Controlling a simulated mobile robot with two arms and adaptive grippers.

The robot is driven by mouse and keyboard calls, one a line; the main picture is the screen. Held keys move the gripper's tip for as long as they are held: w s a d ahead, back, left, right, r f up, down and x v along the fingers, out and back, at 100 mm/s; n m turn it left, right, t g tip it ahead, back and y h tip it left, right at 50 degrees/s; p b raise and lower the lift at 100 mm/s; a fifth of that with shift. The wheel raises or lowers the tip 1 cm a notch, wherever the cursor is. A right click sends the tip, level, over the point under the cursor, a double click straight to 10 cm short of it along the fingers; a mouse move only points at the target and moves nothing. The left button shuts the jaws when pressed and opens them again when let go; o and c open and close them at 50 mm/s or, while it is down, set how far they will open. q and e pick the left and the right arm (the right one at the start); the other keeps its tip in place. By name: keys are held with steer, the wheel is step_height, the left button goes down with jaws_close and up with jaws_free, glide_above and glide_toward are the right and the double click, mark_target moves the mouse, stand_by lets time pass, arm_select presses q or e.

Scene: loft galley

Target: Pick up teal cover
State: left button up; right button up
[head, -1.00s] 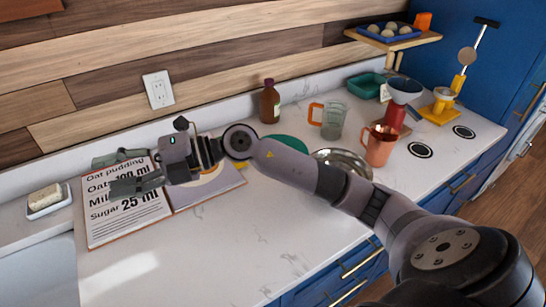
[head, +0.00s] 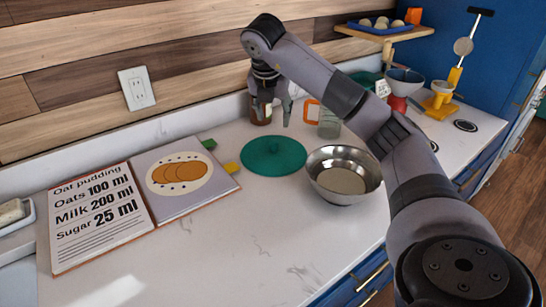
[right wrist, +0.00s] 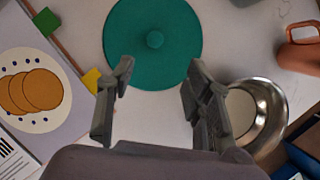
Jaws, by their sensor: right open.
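The teal cover (head: 273,156) is a round flat disc that lies on the white counter, between the recipe book and the steel bowl. In the right wrist view the teal cover (right wrist: 125,45) shows a small round knob in its middle. My right gripper (head: 272,102) points down above the counter, raised over the cover's far side in the head view. Its fingers are apart and empty. In the right wrist view the right gripper (right wrist: 158,72) has its fingertips on either side of the cover's near part, with the knob between and ahead. My left gripper is not in view.
A steel bowl (head: 342,180) stands close right of the cover. An open recipe book (head: 100,215) lies at left. A brown bottle (head: 260,113) and a glass jug with orange handle (head: 328,122) stand behind. The front counter is clear.

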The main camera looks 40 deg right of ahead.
mark_target(274, 142)
steer(key=p+x, duration=0.1)
steer(key=x, duration=0.7)
steer(key=shift+w+f, duration=0.1)
steer(key=shift+f, duration=0.3)
steer(key=shift+w+a+p+x, duration=0.1)
steer(key=shift+p+x, duration=0.35)
steer(key=shift+x, duration=0.9)
steer(key=shift+w+a+p+x, duration=0.1)
steer(key=shift+p+x, duration=0.3)
steer(key=shift+x, duration=0.95)
steer(key=shift+c, duration=0.3)
jaws_close()
